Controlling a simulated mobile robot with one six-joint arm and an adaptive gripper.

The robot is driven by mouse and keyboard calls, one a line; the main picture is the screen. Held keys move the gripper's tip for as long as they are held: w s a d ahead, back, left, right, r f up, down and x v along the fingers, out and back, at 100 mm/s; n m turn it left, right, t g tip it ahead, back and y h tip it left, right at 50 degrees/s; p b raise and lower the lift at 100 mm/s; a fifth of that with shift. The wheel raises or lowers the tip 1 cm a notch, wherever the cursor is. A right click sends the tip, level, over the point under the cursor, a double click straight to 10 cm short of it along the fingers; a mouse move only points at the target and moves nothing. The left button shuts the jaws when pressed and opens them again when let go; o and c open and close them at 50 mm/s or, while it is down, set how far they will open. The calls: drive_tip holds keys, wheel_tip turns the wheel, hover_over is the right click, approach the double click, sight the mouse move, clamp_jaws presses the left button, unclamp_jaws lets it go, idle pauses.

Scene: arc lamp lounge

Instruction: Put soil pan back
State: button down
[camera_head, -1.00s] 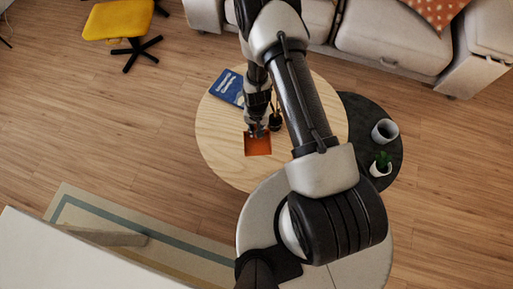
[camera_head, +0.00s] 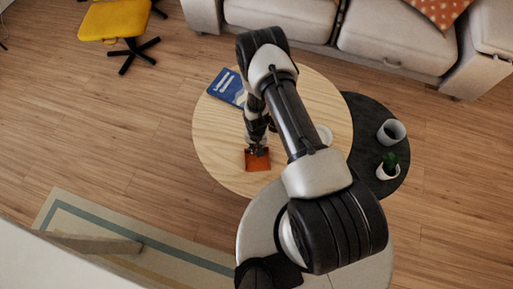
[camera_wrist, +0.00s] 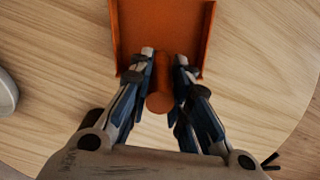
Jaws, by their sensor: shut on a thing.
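The soil pan (camera_head: 258,162) is an orange, shallow, square scoop with raised side walls and a short rounded handle. It is over the near part of the round light-wood table (camera_head: 215,140); I cannot tell whether it touches the top. My gripper (camera_head: 257,150) is above the pan's handle in the head view. In the wrist view my gripper (camera_wrist: 164,58) is shut on the handle, a finger on each side, with the pan (camera_wrist: 160,25) extending away from it. The handle's rounded end shows between the fingers.
A blue book (camera_head: 226,86) lies at the table's back left. A pale round object (camera_head: 323,135) is partly behind my arm. A dark side table (camera_head: 362,115) at right holds a grey cup (camera_head: 391,132) and a potted plant (camera_head: 388,168). A sofa (camera_head: 290,20) stands behind.

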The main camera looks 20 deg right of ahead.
drive_tip(key=shift+r, duration=0.1)
drive_tip(key=shift+f, duration=0.25)
drive_tip(key=c, duration=1.5)
unclamp_jaws()
drive_tip(key=shift+r, duration=0.1)
